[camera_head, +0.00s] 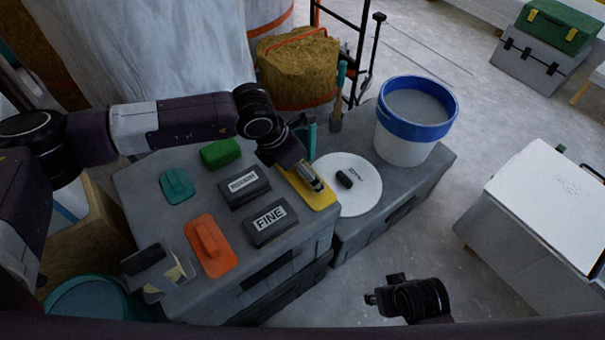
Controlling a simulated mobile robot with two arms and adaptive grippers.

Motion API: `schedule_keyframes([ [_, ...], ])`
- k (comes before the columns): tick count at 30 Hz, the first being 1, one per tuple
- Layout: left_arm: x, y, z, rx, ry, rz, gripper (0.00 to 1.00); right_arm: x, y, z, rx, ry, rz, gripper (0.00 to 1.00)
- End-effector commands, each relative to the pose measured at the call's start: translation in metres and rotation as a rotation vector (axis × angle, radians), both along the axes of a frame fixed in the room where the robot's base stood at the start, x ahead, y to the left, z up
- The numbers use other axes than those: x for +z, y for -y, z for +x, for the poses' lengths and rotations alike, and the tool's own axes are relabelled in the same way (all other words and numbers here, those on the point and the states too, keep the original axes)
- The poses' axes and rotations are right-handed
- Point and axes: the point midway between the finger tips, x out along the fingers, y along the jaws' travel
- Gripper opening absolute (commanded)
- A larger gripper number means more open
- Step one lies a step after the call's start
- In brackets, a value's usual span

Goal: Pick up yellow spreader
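The yellow spreader (322,197) lies flat at the right edge of the grey case top, with a yellow plate visible beside and below my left gripper. My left gripper (309,176) reaches in from the left and is right over the spreader. The wrist and fingers hide part of it, and I cannot tell whether the fingers touch or grip it. My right gripper (384,289) is low in the picture, over the floor in front of the cases and away from the spreader. Its finger opening is unclear.
The grey case (150,215) also holds an orange float (208,245), green block (221,153), teal float (177,186) and two dark sanding blocks, one marked FINE (270,222). A white lid (358,205) and blue-rimmed bucket (402,150) stand to the right.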

Motion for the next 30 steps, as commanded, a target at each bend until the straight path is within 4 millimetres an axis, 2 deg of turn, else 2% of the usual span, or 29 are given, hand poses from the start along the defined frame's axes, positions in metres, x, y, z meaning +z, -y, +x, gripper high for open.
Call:
schedule_keyframes([
  [2,0.000,0.000,0.000,0.000,0.000,0.000,0.75,0.000,0.000,0.000,0.000,-0.001,0.000,0.40],
  [9,0.000,0.000,0.000,0.000,0.000,0.000,0.48,-0.001,0.000,-0.001,0.000,-0.002,0.000,0.40],
  [16,0.001,0.000,0.000,0.000,0.001,-0.001,0.48,-0.001,0.000,-0.001,0.000,-0.002,0.001,0.40],
  [19,0.008,0.000,0.001,0.000,0.003,-0.002,0.48,0.000,0.000,0.000,0.000,-0.001,0.001,0.40],
  [23,0.029,0.000,0.001,0.000,0.003,-0.003,0.48,-0.004,0.000,-0.001,0.001,-0.004,0.000,0.40],
  [25,0.046,0.000,0.002,0.000,0.005,-0.004,0.48,-0.016,0.000,-0.002,0.004,-0.013,-0.001,0.40],
  [30,0.096,0.000,0.001,-0.001,0.006,-0.003,0.48,-0.031,0.000,-0.003,0.005,-0.019,-0.002,0.40],
])
